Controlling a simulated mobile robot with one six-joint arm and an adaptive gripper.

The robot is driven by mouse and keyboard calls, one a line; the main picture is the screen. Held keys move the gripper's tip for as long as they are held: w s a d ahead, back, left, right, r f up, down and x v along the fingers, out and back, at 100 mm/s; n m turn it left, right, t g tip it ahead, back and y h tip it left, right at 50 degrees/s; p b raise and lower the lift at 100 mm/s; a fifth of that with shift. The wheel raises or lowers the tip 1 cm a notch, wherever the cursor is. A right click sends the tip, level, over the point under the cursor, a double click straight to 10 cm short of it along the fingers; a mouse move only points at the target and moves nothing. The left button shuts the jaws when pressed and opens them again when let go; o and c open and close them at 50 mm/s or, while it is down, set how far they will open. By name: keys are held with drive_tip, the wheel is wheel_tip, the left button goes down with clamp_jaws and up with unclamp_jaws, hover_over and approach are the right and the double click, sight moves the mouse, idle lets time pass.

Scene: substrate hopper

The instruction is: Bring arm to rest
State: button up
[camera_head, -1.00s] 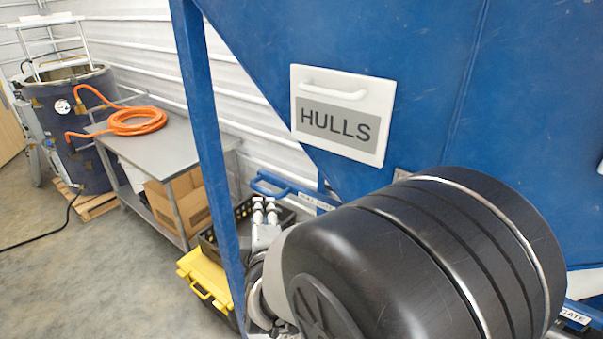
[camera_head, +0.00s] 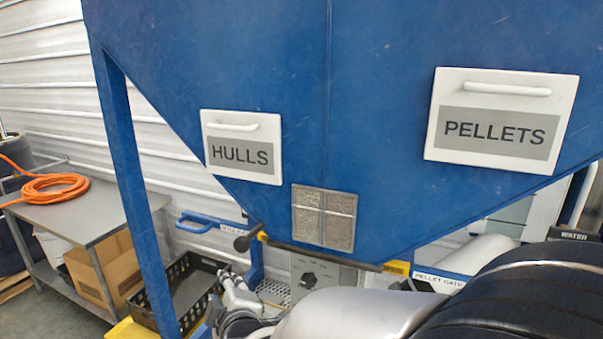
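My arm (camera_head: 350,312) crosses the bottom of the view, with a large black ringed part at the lower right and a silver link reaching left. My gripper (camera_head: 232,288) shows small at the arm's left end, in front of the black crate. Its fingers are small and partly lost against the parts behind them, so I cannot tell whether they are open or shut. I see nothing clearly held in it.
A blue hopper (camera_head: 385,80) fills the middle, with HULLS (camera_head: 242,172) and PELLETS (camera_head: 500,155) hatches. Its blue leg (camera_head: 135,200) stands left of my gripper. A black crate (camera_head: 176,300) sits below. A metal table (camera_head: 85,215) holds an orange hose (camera_head: 45,188).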

drive_tip(key=s+d+f+m+g+h+b, duration=0.15)
drive_tip(key=s+d+f+m+b, duration=0.3)
drive_tip(key=d, duration=0.45)
drive_tip(key=s+d+f+m+g+h+b, duration=0.1)
drive_tip(key=s+d+f+m+g+b, duration=0.15)
drive_tip(key=s+d+m, duration=0.55)
drive_tip(key=s+d+f+m+g+h+b, duration=0.1)
drive_tip(key=s+d+f+m+g+b, duration=0.1)
drive_tip(key=s+d, duration=0.4)
drive_tip(key=s+d+f+m+g+h+b, duration=0.2)
drive_tip(key=s+d, duration=0.4)
drive_tip(key=s, duration=0.3)
drive_tip(key=shift+s+d+f+b, duration=0.35)
drive_tip(key=shift+f+b, duration=0.3)
drive_tip(key=shift+f, duration=0.25)
drive_tip(key=shift+a, duration=0.1)
